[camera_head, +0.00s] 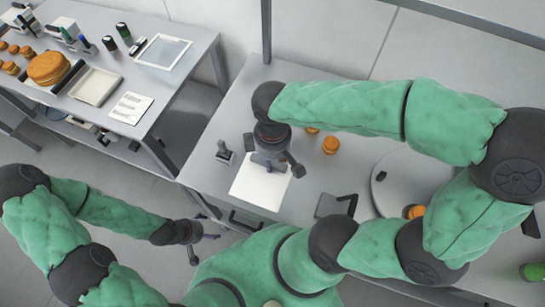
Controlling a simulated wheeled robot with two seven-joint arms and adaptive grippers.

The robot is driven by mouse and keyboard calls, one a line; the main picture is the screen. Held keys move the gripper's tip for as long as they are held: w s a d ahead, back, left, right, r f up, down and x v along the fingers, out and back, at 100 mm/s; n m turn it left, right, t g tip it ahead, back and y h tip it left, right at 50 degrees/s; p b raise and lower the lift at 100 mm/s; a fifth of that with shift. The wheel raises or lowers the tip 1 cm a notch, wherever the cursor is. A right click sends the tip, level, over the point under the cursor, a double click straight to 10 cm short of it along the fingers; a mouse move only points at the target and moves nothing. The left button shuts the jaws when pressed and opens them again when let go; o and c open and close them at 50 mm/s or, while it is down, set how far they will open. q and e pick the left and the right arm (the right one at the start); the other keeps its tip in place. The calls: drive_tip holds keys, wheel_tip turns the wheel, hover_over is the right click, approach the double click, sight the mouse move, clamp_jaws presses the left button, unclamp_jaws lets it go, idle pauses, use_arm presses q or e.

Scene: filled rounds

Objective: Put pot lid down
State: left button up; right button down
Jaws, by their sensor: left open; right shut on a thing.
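A round pale-grey disc (383,198) lies on the right-hand table, partly covered by my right arm. It looks like the pot lid or a pan, but I cannot tell which. My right gripper (271,165) points down over a white square board (252,195) on that table. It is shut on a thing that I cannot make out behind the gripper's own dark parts. Whether it touches the board is unclear. My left gripper (200,244) is open and empty, low at the left, off the table's front edge.
An orange-brown round (330,145) sits right of the board, and a dark square item (328,207) lies before the disc. A small grey holder (224,152) stands left of the board. The left table (165,95) carries rounds, a white tray (96,86) and jars.

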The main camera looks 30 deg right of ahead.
drive_tip(key=shift+w+d+f+m+b, duration=0.2)
drive_tip(key=shift+w+f+m+b, duration=0.1)
drive_tip(key=shift+f+m+b, duration=0.25)
drive_tip(key=w+d+f+m+b, duration=0.5)
drive_tip(key=w+f, duration=0.1)
drive_tip(key=w+d+f+m+b, duration=0.6)
drive_tip(key=w, duration=0.1)
drive_tip(key=w+d+f+m+b, duration=0.5)
drive_tip(key=w+m+b, duration=0.1)
drive_tip(key=w, duration=0.1)
drive_tip(key=shift+d+f, duration=0.3)
drive_tip(key=shift+f, duration=0.1)
drive_tip(key=shift+w+d+f+b, duration=0.3)
drive_tip(key=shift+w+f+b, duration=0.1)
drive_tip(key=shift+f, duration=0.15)
drive_tip(key=shift+w+d+f+b, duration=0.1)
drive_tip(key=shift+f+b, duration=0.2)
drive_tip(key=shift+f, duration=0.65)
drive_tip(key=shift+w+d+f+b, duration=0.1)
drive_tip(key=shift+f+b, duration=0.15)
drive_tip(key=shift+f, duration=0.65)
drive_tip(key=shift+f, duration=0.1)
